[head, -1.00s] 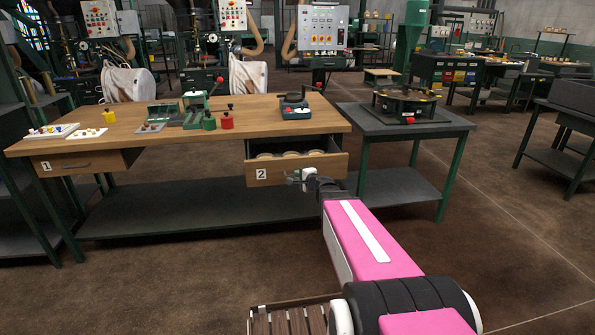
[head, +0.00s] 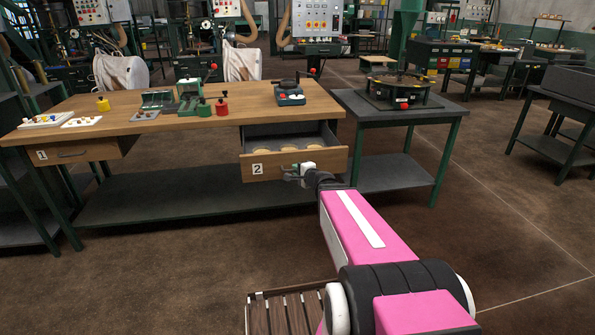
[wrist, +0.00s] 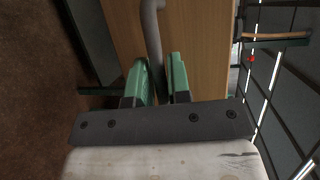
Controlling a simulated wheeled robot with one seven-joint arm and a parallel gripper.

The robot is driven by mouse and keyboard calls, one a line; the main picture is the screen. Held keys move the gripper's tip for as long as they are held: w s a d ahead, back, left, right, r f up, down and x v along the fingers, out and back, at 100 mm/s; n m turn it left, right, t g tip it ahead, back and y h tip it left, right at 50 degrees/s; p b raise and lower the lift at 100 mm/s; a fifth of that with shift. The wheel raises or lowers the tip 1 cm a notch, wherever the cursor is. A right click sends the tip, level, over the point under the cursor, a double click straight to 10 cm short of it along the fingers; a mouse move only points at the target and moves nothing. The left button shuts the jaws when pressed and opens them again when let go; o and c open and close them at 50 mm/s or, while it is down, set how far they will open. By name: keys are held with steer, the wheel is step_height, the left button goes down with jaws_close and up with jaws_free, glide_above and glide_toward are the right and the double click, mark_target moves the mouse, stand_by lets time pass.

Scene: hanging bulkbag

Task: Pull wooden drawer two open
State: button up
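Wooden drawer two (head: 262,170) is in the right part of the wooden bench (head: 200,125), with a "2" label on its front. It stands partly open, and several pale round items (head: 300,152) show inside. My gripper (head: 296,172) is at the middle of the drawer front, at its handle. In the wrist view, the grey bar handle (wrist: 153,30) runs between the two green fingers of my gripper (wrist: 161,78), against the wooden drawer front (wrist: 205,50). The fingers are closed around the bar.
Drawer one (head: 75,153), at the bench's left, looks closed. A red pot (head: 221,106), a green fixture (head: 190,95) and a dark device (head: 289,95) stand on the bench. A grey side table (head: 420,115) stands close to the right.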

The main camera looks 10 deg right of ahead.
steer(key=shift+o, duration=1.1)
steer(key=v, duration=0.7)
steer(key=shift+s, duration=0.2)
